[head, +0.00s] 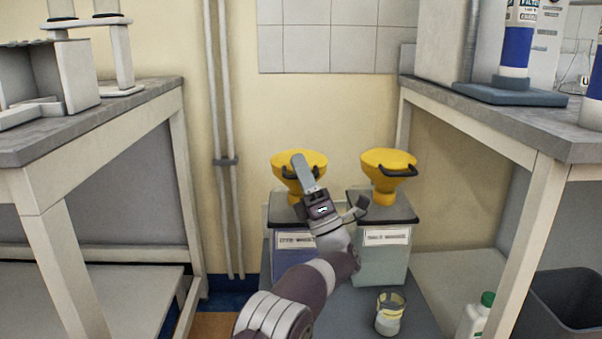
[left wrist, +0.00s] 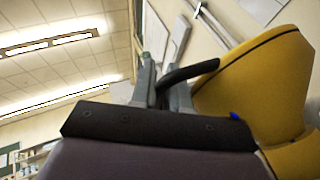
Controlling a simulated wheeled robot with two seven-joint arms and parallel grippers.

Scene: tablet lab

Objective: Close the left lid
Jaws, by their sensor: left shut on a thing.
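The left lid (head: 313,158) is the yellow round top of a funnel on the left waste container (head: 284,226); it appears to lie flat on the funnel. My left gripper (head: 304,172) is in front of it and hides part of the lid and funnel. In the left wrist view, the yellow lid (left wrist: 262,68) fills the right side. Its dark handle (left wrist: 192,70) runs between the fingers of my left gripper (left wrist: 160,88), which is shut on it. My right gripper is not in view.
A second yellow funnel and lid (head: 390,160) stand on the right container (head: 383,262), close beside my left gripper. Benches flank both sides. A glass beaker (head: 389,315), a green-capped bottle (head: 475,318) and a dark bin (head: 566,308) are at the lower right.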

